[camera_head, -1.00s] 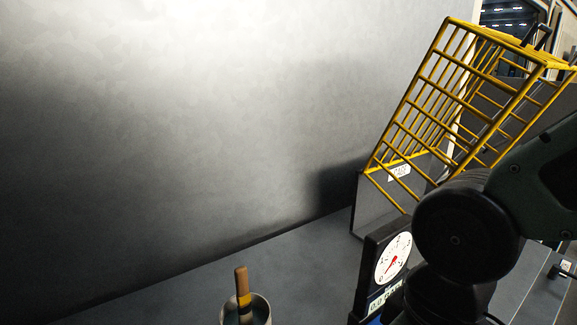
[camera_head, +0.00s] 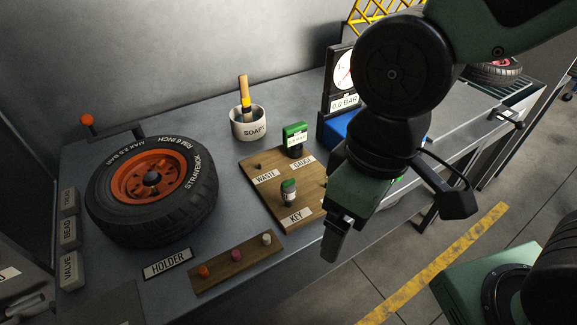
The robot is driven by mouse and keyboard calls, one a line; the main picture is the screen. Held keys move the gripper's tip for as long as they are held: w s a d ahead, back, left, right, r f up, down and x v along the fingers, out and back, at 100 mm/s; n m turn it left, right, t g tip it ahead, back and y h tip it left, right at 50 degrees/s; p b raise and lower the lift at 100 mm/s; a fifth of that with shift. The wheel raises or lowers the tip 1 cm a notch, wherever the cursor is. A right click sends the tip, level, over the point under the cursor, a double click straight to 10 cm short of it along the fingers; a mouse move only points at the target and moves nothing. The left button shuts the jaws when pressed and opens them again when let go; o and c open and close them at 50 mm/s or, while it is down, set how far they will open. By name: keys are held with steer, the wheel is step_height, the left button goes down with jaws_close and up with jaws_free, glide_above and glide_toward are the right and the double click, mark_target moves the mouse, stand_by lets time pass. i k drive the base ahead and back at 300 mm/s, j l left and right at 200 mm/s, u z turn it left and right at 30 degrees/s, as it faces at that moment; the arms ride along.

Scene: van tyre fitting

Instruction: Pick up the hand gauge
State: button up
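The hand gauge (camera_head: 295,136) looks to be the small green device with a pale display, standing upright at the back of a wooden board (camera_head: 262,193), behind the GAUGE label. A small green-capped tool (camera_head: 288,192) stands on the same board by the KEY label. My gripper (camera_head: 334,246) points down at the board's right front edge, to the right of and nearer than the gauge, apart from it. Its fingers overlap from this side, so I cannot tell whether they are open; nothing shows held. My arm hides part of the board's right side.
A tyre on an orange rim (camera_head: 152,182) lies on the left of the bench. A SOAP pot (camera_head: 249,124) with a brush stands behind the board. A dial unit (camera_head: 340,78) stands at the back right. A strip of coloured caps (camera_head: 236,262) lies in front.

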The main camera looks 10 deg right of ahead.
mark_target(294, 135)
steer(key=k+u, duration=0.15)
steer(key=z, duration=1.5)
steer(key=u, duration=1.5)
steer(key=i+u, duration=0.4)
steer(key=i, duration=0.3)
